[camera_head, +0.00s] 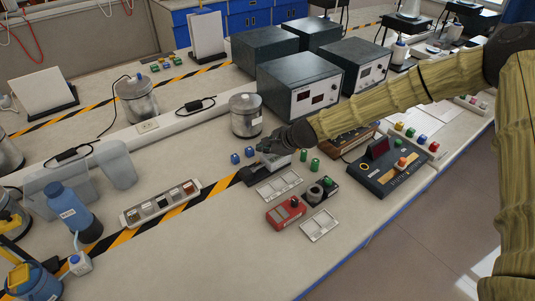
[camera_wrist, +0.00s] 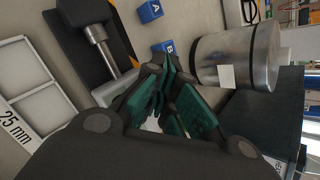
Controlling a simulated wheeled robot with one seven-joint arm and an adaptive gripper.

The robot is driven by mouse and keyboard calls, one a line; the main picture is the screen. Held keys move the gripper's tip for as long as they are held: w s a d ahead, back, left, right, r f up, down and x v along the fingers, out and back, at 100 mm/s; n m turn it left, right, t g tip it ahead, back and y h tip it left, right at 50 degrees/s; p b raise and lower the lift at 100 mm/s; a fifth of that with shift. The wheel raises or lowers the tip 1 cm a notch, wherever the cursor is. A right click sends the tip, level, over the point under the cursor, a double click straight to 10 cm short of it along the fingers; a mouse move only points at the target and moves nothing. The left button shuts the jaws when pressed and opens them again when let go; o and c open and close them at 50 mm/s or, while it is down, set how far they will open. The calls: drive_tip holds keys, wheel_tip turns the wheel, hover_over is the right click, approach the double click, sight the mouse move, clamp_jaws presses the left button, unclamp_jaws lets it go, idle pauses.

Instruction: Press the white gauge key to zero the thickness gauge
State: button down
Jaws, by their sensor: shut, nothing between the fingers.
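My gripper (camera_head: 270,147) is shut and empty. In the head view it is low over a small black and pale grey device (camera_head: 250,176), which looks like the thickness gauge, and covers part of it. In the wrist view the green-padded fingers (camera_wrist: 167,75) are together, beside the gauge's black body with a metal spindle (camera_wrist: 97,36). A pale grey-white edge (camera_wrist: 112,90) shows just left of the fingers. A small white patch shows between the finger links, but I cannot tell whether it is the white key. Contact with the key cannot be seen.
Blue cubes (camera_head: 235,158) stand left of my gripper, green cylinders (camera_head: 314,165) right. A metal canister (camera_head: 246,115) is close behind. White frames (camera_head: 279,185), a red device (camera_head: 285,212) and a black knobbed device (camera_head: 318,190) are in front. A button console (camera_head: 385,170) is at right.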

drive_tip(key=shift+r, duration=0.2)
drive_tip(key=shift+r+p, duration=0.5)
drive_tip(key=shift+r, duration=0.05)
idle(0.3)
wheel_tip(320, 180, up, 5)
drive_tip(key=p, duration=0.3)
idle(0.3)
idle(0.8)
